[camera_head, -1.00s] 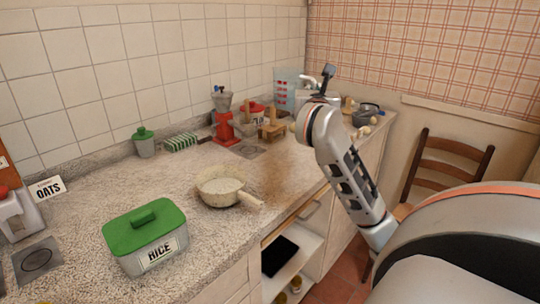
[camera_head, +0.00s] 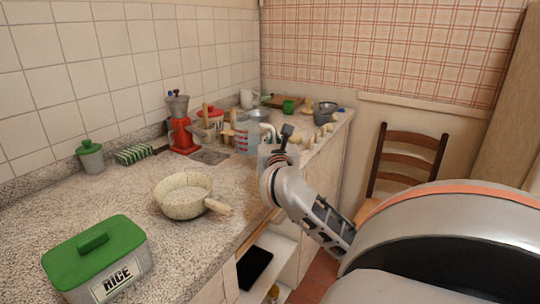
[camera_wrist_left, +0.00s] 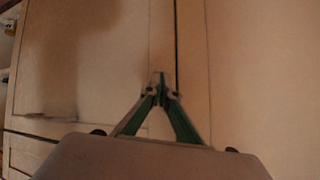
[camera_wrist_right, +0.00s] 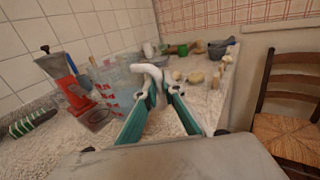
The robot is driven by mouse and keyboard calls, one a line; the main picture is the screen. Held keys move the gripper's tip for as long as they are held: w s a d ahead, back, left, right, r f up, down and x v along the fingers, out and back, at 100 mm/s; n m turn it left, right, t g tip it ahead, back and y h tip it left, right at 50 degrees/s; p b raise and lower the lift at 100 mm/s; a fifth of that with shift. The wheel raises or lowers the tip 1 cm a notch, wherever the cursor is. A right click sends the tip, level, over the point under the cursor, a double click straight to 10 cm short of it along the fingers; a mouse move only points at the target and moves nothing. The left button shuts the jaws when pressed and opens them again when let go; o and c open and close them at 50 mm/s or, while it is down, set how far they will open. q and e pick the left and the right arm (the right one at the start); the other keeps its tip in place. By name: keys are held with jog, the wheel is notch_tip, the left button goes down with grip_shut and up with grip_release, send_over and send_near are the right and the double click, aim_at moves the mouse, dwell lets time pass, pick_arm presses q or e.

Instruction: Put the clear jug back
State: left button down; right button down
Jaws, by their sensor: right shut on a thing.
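The clear jug (camera_head: 243,137) has red measuring marks and shows beyond my right arm, over the counter. In the right wrist view the jug (camera_wrist_right: 112,88) is at the left of the fingers, roughly upright. My right gripper (camera_wrist_right: 158,92) is shut on its pale handle. Whether the jug's base touches the counter cannot be told. In the head view my right arm's wrist hides the fingertips. My left gripper (camera_wrist_left: 161,86) is shut and empty in front of pale cabinet doors; it is not in the head view.
A red grinder (camera_head: 182,130), a grey square pad (camera_head: 209,156), a speckled saucepan (camera_head: 183,196) and a green-lidded rice tin (camera_head: 98,262) stand on the counter. A dark mortar (camera_head: 325,113) and several small items crowd the far end. A wooden chair (camera_head: 408,150) stands right.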

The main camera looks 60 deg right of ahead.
notch_tip(320, 180, down, 4)
jog(key=shift+b, duration=0.7)
jog(key=shift+f, duration=0.25)
jog(key=shift+r, duration=0.15)
jog(key=shift+f, duration=0.2)
jog(key=c, duration=2.2)
grip_release()
pick_arm(q)
jog(key=shift+w+d, duration=0.15)
jog(key=shift+d, duration=0.15)
pick_arm(e)
jog(key=shift+o, duration=0.2)
